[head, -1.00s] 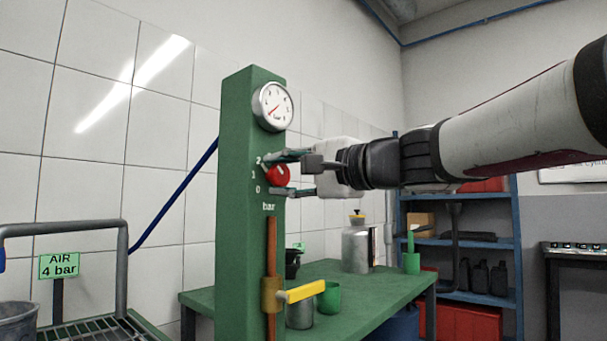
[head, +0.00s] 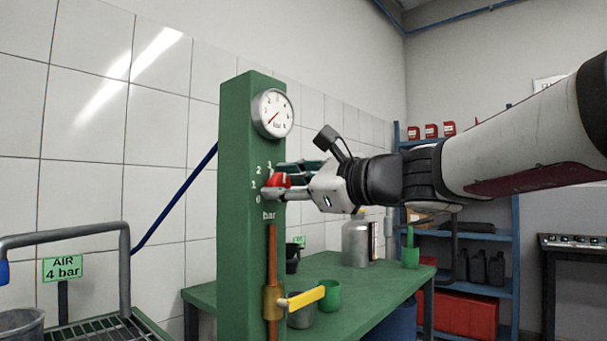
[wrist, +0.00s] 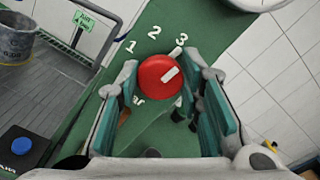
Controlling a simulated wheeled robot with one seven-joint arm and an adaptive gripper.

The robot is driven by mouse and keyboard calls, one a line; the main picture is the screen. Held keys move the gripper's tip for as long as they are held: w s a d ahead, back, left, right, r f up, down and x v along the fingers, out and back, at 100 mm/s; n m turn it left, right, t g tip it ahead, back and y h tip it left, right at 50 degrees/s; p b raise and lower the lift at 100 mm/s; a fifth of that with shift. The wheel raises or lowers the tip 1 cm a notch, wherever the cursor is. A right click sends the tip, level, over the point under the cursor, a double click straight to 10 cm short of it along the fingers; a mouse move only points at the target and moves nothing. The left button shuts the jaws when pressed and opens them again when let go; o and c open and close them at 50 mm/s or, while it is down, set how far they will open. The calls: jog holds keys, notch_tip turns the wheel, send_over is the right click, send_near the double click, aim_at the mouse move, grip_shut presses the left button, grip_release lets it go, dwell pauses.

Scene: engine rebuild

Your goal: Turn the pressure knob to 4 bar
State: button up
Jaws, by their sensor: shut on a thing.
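The red pressure knob (head: 278,180) is on the green post (head: 238,200), below the round white gauge (head: 273,114). My gripper (head: 275,182) is shut on the knob, with its fingers on either side. In the wrist view the knob (wrist: 153,84) sits between the green-padded fingers (wrist: 158,78). Its white mark points up and right, roughly toward the 3 side of the scale. The numbers 1, 2 and 3 (wrist: 181,39) show there; I see no 4. The gauge needle points to the lower left, but its reading is too small to tell.
A sign (head: 62,269) reads AIR 4 bar at the left, near a grey rail (head: 124,265). A yellow lever (head: 306,297) sticks out low on the post. A green bench (head: 375,279) with a silver can (head: 355,243) stands behind. A blue shelf (head: 475,238) is at the right.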

jog(key=m+p, duration=0.2)
jog(key=m, duration=0.1)
jog(key=shift+m, duration=0.4)
jog(key=shift+m+p, duration=1.5)
jog(key=shift+m, duration=0.2)
jog(key=shift+f, duration=0.1)
jog(key=o, duration=1.2)
jog(key=shift+c, duration=0.2)
jog(key=v, duration=1.2)
